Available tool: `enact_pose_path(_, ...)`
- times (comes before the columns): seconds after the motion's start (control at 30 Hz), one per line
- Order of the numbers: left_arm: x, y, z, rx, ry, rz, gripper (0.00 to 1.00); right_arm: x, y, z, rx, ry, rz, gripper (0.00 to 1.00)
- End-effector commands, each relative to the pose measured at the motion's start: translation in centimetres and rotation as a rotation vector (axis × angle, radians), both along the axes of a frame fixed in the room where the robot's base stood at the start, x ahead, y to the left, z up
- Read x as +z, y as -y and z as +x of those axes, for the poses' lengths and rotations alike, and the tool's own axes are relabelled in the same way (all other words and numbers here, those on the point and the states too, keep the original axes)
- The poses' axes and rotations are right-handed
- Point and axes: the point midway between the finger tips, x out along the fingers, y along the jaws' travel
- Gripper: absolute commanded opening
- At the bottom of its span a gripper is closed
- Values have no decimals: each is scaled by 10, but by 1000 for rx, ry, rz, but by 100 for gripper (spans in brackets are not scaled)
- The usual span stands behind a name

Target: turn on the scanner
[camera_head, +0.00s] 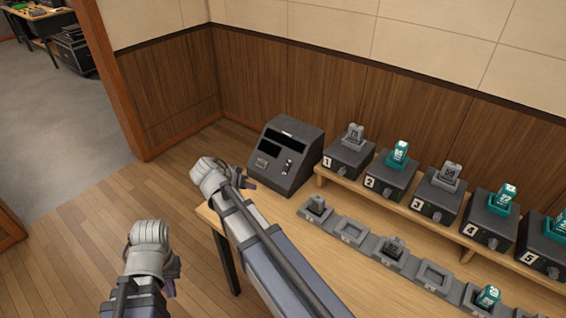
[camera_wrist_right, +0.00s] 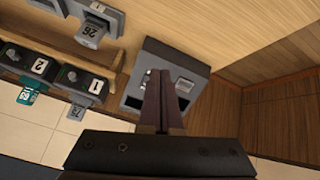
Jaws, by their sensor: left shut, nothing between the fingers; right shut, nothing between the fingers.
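The scanner (camera_head: 285,155) is a dark grey box with a sloped face at the back-left end of the table. Its face has a black window, a small switch (camera_head: 288,167) and a light grey panel. In the right wrist view the scanner (camera_wrist_right: 190,60) lies straight ahead, rotated in the picture. My right gripper (camera_head: 248,184) is shut and empty, just in front of the scanner's lower left side. Its fingers (camera_wrist_right: 162,75) overlap the face beside the switch; I cannot tell whether they touch. My left gripper (camera_head: 172,288) is shut and empty, low over the floor left of the table.
Several numbered black boxes holding grey or teal tagged blocks stand on a raised wooden shelf (camera_head: 400,205). A row of grey trays (camera_head: 350,231) lies in front on the table (camera_head: 268,205). A wood-panelled wall stands behind. Open floor (camera_head: 75,215) is at the left.

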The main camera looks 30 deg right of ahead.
Motion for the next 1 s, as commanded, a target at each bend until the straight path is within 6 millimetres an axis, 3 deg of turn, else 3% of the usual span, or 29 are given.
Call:
enact_pose_path(0.03,3,0,0,0,0,0,0,10,20,17,-72,72,-25,0)
enact_pose_path(0.1,4,0,0,0,0,0,0,21,41,30,-148,160,-54,0)
enact_pose_path(0.23,5,0,0,0,0,0,0,34,65,42,-230,265,-86,0)
enact_pose_path(0.67,4,0,0,0,0,0,0,37,72,45,-255,300,-93,0)
enact_pose_path(0.87,-12,0,0,0,0,0,0,20,86,51,-257,299,-93,0)
enact_pose_path(1.0,-32,0,0,0,0,0,0,1,107,60,-258,299,-93,0)
